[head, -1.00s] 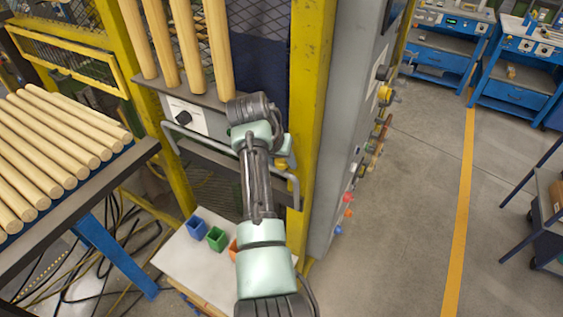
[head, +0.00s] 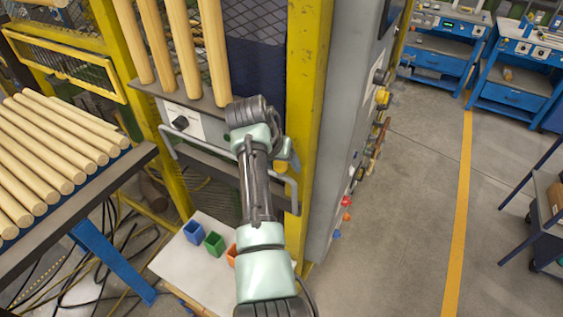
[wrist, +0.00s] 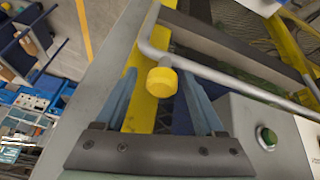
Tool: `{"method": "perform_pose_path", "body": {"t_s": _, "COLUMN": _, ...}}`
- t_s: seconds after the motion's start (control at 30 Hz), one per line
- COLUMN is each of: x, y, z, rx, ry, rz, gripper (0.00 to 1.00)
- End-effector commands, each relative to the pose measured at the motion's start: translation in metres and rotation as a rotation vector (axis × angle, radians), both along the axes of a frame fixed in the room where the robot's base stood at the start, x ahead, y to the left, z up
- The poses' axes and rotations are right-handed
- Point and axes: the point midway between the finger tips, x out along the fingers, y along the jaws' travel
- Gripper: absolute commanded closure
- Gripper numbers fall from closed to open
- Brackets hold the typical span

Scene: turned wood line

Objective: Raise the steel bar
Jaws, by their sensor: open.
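The steel bar (head: 172,150) is a bent grey tube across the front of the machine, below the upright wood rods. My arm hides part of it in the head view. In the wrist view the steel bar (wrist: 235,82) runs slantwise beyond my gripper (wrist: 158,76), from a bend at upper left toward lower right. My gripper is open, with its two blue-grey fingers apart and nothing held. A yellow round knob (wrist: 161,82) shows between the fingertips, in front of the bar's bend.
A panel with a black knob (head: 181,122) sits above the bar; a green button (wrist: 266,137) shows at right in the wrist view. Yellow posts (head: 306,110) frame the machine. Small bins stand on a white table (head: 190,272) below. Open floor lies right.

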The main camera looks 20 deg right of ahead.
Motion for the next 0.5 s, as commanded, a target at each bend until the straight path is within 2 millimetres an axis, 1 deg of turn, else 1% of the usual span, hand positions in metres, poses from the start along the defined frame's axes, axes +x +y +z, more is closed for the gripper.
{"method": "perform_pose_path", "body": {"t_s": 0.13, "x": -0.001, "y": 0.002, "z": 0.002, "rx": 0.0, "ry": 0.0, "rz": 0.001, "gripper": 0.29}}
{"method": "perform_pose_path", "body": {"t_s": 0.27, "x": -0.004, "y": 0.007, "z": 0.014, "rx": 0.0, "ry": -0.002, "rz": 0.002, "gripper": 0.29}}
{"method": "perform_pose_path", "body": {"t_s": 0.37, "x": -0.009, "y": 0.013, "z": 0.028, "rx": -0.001, "ry": -0.006, "rz": 0.001, "gripper": 0.29}}
{"method": "perform_pose_path", "body": {"t_s": 0.5, "x": -0.018, "y": 0.025, "z": 0.056, "rx": -0.002, "ry": -0.006, "rz": 0.002, "gripper": 0.29}}
